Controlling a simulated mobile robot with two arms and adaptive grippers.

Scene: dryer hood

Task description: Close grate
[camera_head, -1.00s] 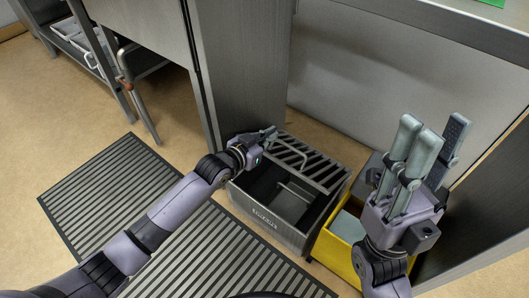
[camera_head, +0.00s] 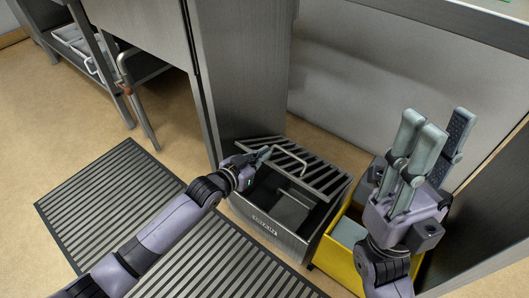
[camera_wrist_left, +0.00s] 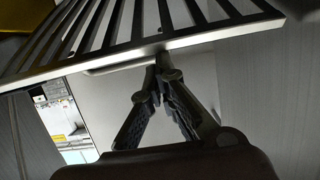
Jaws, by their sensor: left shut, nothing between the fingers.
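The grate (camera_head: 325,178) is a dark slatted metal lid with a loop handle (camera_head: 292,156), over the back part of a grey metal box (camera_head: 272,227). It is partly open and tilted, leaving the box's front opening uncovered. My left gripper (camera_head: 260,155) is shut and empty at the grate's left edge. In the left wrist view, the grate (camera_wrist_left: 100,35) crosses the top, and my left gripper's fingertips (camera_wrist_left: 160,62) meet under its edge, seemingly touching it. My right gripper (camera_head: 432,135) is open and empty, fingers upward, right of the box.
A yellow bin (camera_head: 337,258) stands right of the box, partly hidden by my right arm. A metal cabinet post (camera_head: 240,75) rises behind the box. A slatted floor mat (camera_head: 110,195) lies to the left. A shelf rack (camera_head: 95,55) stands at the far left.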

